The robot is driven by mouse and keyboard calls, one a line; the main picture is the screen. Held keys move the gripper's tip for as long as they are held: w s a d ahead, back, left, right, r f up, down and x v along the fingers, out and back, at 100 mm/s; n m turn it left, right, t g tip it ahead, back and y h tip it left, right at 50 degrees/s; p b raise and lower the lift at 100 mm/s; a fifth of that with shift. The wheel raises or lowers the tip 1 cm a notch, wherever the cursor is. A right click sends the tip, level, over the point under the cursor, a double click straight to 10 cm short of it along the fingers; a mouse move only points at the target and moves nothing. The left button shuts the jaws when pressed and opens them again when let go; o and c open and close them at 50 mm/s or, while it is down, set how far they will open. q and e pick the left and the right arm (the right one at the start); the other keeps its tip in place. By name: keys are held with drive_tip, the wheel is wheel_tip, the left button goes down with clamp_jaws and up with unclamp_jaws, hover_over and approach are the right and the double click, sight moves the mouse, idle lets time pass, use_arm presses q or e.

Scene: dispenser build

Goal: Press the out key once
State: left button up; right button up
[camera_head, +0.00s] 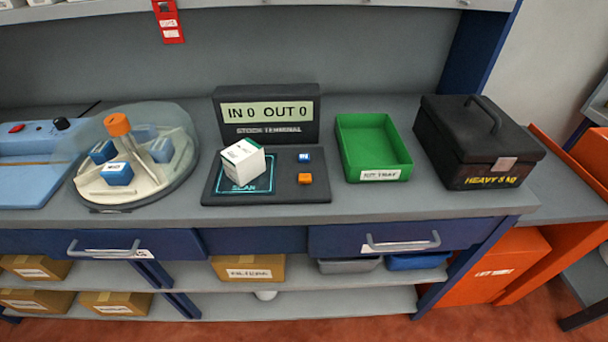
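The stock terminal (268,115) stands at the middle of the counter, and its display reads IN 0 OUT 0. Its black base (291,193) lies in front of the display and carries two small keys on the right. The blue key (304,157) is farther back and the orange key (305,179) is nearer the front. Their lettering is too small to read surely. A white box (243,161) sits tilted on the outlined scan area, left of the keys. Neither of my grippers is in view.
A clear-domed carousel (117,125) with an orange knob and blue-and-white boxes stands left. A green kit tray (372,133) and a black case marked HEAVY (473,150) stand right. Drawers with handles (401,244) are below the counter. Space above the keys is clear.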

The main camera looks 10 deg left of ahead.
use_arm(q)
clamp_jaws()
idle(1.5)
